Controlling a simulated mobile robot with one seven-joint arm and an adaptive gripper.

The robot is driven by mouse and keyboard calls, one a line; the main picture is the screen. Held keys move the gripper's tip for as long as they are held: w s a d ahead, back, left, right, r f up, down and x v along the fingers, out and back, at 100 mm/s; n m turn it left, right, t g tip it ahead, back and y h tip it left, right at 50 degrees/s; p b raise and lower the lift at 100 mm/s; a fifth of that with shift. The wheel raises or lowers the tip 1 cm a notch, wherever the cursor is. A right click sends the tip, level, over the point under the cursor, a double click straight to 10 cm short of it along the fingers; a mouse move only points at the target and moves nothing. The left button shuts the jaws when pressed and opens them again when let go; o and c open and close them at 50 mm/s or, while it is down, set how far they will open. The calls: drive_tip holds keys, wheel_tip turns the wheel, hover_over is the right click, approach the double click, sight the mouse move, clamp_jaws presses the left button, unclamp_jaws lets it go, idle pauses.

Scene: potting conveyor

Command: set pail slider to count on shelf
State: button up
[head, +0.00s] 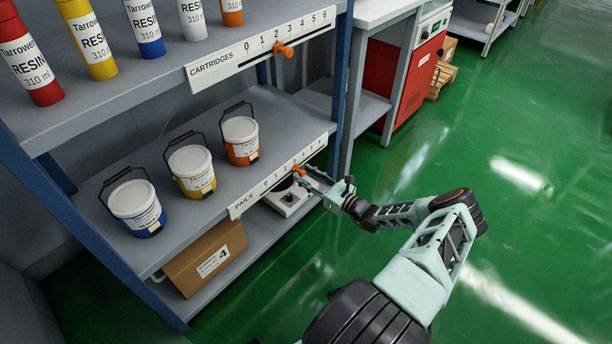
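The pail slider (299,171) is an orange knob on the white PAILS scale (248,201) along the middle shelf's front edge. It sits around the middle of the numbers; I cannot read its exact mark. Three white-lidded pails stand on that shelf: a blue one (137,207), a yellow one (192,170) and an orange one (241,140). My gripper (308,180) is at the slider, just to its right, with its fingertips close to the knob. Whether they touch or grip it is too small to tell.
The upper shelf holds several resin cartridges (89,43) and a CARTRIDGES scale with its own orange slider (284,50). A red cabinet (411,84) stands behind. The green floor at right is clear.

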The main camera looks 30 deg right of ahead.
drive_tip(key=v, duration=1.2)
idle(0.4)
